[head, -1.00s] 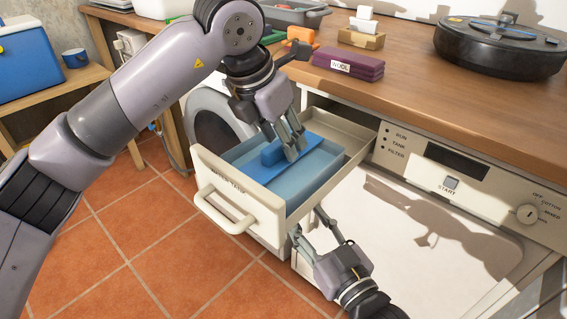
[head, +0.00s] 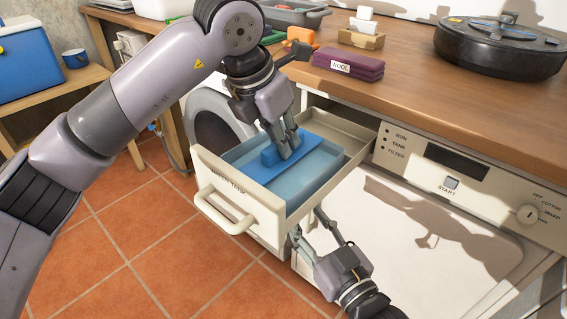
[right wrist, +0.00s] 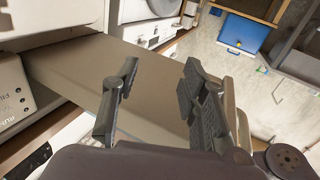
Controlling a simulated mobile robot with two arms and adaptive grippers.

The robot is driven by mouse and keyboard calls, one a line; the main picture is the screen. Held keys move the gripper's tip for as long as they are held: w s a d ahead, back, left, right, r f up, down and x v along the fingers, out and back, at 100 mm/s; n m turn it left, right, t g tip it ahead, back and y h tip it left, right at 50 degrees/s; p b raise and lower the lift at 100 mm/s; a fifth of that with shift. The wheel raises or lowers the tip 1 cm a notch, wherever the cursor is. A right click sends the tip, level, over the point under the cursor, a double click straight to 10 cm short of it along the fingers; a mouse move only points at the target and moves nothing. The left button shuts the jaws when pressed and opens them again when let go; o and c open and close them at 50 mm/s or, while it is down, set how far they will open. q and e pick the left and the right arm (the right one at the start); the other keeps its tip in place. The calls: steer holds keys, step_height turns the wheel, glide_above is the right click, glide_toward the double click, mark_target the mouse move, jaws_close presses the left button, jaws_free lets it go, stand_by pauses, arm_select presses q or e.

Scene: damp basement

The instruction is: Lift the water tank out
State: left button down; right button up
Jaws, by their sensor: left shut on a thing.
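The water tank (head: 254,171) is a blue box with a darker blue lid and a raised grip on top. In the head view it sits in the pulled-out cream drawer (head: 238,196) of the machine. My left gripper (head: 285,150) points down and is shut on the tank's raised grip, with its fingers hiding part of it. My right gripper (head: 308,222) is open below the drawer's right side. In the right wrist view its fingers (right wrist: 160,80) are apart, with the long beige drawer side (right wrist: 155,60) behind them; contact cannot be told.
A blue cooler (head: 28,65) stands on a low bench at left. The tiled floor (head: 130,240) in front is clear.

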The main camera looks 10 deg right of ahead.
arm_select(q)
steer(key=shift+r, duration=0.15)
stand_by(0.7)
steer(key=shift+r, duration=0.15)
arm_select(e)
steer(key=s+d+f+g+h+p, duration=0.25)
steer(key=s+f+g, duration=0.35)
steer(key=f, duration=0.4)
arm_select(q)
step_height(320, 180, up, 20)
steer(key=p, duration=0.3)
steer(key=shift+p, duration=0.3)
arm_select(e)
steer(key=s+d+f+g, duration=0.2)
steer(key=s+g, duration=0.2)
steer(key=s, duration=0.1)
steer(key=s+d+f+g+h, duration=0.1)
steer(key=s+d+f+g, duration=0.1)
steer(key=s, duration=0.4)
steer(key=shift+d+f+m+g, duration=0.2)
steer(key=shift+f+m+g, duration=0.2)
steer(key=shift+f+g, duration=0.55)
arm_select(q)
steer(key=shift+w, duration=0.1)
arm_select(e)
steer(key=shift+r, duration=0.15)
